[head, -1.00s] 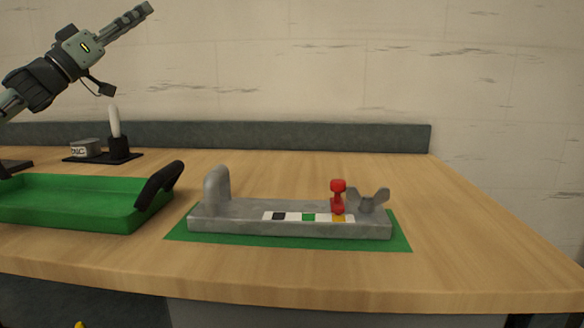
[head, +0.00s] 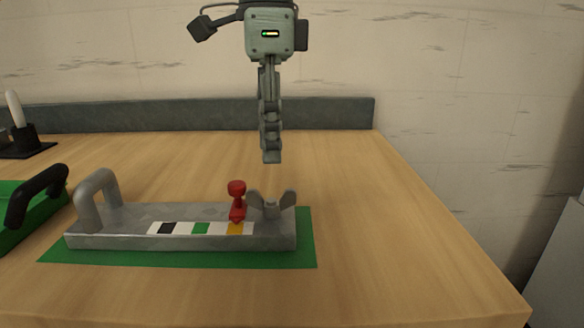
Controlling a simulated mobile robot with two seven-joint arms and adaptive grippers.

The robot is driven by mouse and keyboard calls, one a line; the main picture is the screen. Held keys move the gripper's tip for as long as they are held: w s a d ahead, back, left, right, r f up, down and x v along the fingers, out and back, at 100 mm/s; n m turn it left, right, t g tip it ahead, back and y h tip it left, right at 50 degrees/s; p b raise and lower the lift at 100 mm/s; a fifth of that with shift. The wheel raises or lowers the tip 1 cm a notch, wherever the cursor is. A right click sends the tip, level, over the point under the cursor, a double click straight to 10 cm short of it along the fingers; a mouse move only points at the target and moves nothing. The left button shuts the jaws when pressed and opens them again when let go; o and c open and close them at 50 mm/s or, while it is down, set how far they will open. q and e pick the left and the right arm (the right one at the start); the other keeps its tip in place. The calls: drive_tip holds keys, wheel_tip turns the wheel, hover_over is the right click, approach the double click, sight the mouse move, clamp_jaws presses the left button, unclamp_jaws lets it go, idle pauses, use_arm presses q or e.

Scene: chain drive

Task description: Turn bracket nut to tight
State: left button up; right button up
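The bracket (head: 120,238) is a grey metal bar with a handle at its left end, lying on a green mat (head: 306,240). The bracket nut (head: 271,205) is a grey wing nut at the bar's right end, its two wings spread left and right. A red pointer (head: 237,200) stands just left of the nut, its foot at the orange patch of the colour strip (head: 200,228). My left gripper (head: 271,158) points straight down above the nut, apart from it. Its fingers line up edge-on, so their opening is hidden. My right gripper is out of view.
A green tray (head: 12,226) with a black handle (head: 38,195) is at the left. A black stand with a white stick (head: 16,110) is behind it. The table (head: 390,240) is clear right of the mat, and a low grey ledge (head: 340,112) runs along the back.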

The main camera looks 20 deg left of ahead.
sight(271, 200)
use_arm(q)
wheel_tip(271, 200, down, 8)
drive_tip(key=shift+s+r, duration=0.1)
drive_tip(key=shift+r, duration=0.15)
clamp_jaws()
idle(0.3)
